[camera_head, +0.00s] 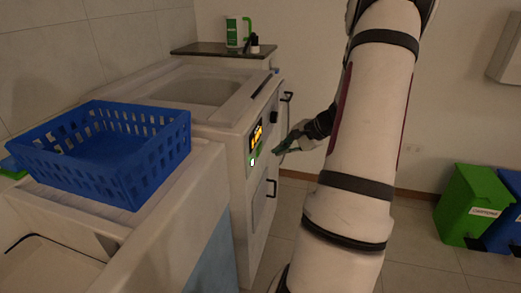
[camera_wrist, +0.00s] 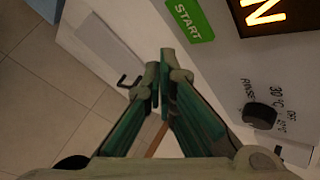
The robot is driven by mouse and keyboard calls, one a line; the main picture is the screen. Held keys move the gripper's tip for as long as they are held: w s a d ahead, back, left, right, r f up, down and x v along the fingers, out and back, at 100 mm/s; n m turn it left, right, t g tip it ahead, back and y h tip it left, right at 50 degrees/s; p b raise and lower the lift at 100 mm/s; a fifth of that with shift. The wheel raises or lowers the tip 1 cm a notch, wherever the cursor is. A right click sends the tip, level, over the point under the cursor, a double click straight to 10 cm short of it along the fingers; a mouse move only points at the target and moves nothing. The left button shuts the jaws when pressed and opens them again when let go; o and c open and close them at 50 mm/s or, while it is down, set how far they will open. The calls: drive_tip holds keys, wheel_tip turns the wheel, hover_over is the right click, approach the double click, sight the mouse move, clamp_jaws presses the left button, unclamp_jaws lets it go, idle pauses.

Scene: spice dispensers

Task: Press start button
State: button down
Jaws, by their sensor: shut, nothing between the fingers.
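The green START button (camera_wrist: 190,18) is at the top of the wrist view, on the white front panel of a machine (camera_wrist: 232,70). In the head view a small green patch with a bright spot (camera_head: 253,160) shows on that panel, below the lit display (camera_head: 256,136). My gripper (camera_wrist: 161,75) is shut and empty. Its green-sided fingertips meet below and left of the button in the wrist view, apart from it in the picture. In the head view my gripper (camera_head: 284,146) is just right of the panel; the exact gap cannot be told.
A black dial (camera_wrist: 258,115) with printed settings is on the same panel. A door handle (camera_head: 271,188) is below. A blue basket (camera_head: 180,147) stands at left, a green-handled container (camera_head: 235,32) on the back counter. Floor before the machine looks clear.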

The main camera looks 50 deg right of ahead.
drive_tip(key=shift+s+d, duration=0.25)
drive_tip(key=shift+s, duration=0.35)
drive_tip(key=shift+s+d, duration=0.2)
drive_tip(key=shift+s, duration=0.4)
